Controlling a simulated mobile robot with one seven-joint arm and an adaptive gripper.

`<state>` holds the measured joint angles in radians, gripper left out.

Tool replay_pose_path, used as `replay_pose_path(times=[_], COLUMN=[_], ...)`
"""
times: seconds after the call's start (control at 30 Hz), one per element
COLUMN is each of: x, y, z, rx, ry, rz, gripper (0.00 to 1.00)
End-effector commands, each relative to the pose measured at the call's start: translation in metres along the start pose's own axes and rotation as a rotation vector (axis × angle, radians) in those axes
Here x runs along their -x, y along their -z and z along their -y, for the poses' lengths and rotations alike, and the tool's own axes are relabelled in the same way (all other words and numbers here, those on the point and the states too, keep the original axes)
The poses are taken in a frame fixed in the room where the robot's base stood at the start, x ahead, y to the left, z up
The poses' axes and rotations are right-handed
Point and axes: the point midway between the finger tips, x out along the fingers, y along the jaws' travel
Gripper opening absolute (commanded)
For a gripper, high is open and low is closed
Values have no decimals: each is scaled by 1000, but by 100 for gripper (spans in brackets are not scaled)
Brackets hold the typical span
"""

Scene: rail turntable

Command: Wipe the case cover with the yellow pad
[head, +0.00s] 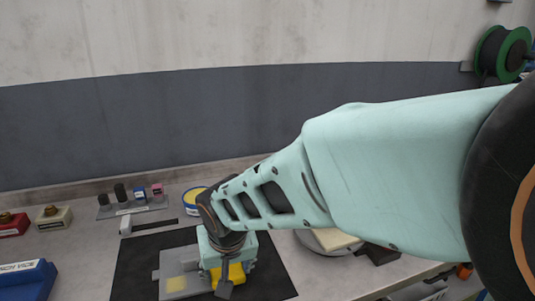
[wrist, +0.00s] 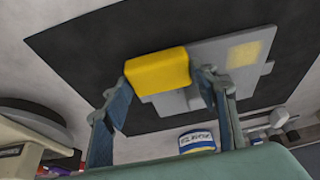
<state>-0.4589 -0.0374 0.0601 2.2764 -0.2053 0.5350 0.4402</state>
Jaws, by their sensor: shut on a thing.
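The yellow pad (wrist: 158,72) is between the fingertips of my gripper (wrist: 161,80) in the wrist view. It also shows beside the gripper in the head view (head: 236,273). The grey case cover (head: 182,264) lies flat on a black mat (head: 135,265), with a pale yellow square patch (head: 176,284) near its front left. In the wrist view the cover (wrist: 205,48) extends beyond the pad, and the patch (wrist: 243,54) is uncovered, apart from the pad. The pad is over the cover's edge region; I cannot tell whether they touch. My arm hides part of the cover in the head view.
A grey rack (head: 130,210) with several small parts is at the back left. A blue box (head: 28,279) is at the left. A round stand (head: 318,243) is right of the mat.

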Motion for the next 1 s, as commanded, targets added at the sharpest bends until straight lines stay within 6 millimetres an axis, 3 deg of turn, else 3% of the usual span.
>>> replay_pose_path(times=[0.23,0.63,1.0], x=[2,4,6], y=[-1,0,1], z=[2,29,31], rx=[1,3,2], ry=[-1,2,2], rz=[-2,-6,-8], gripper=[34,34,34])
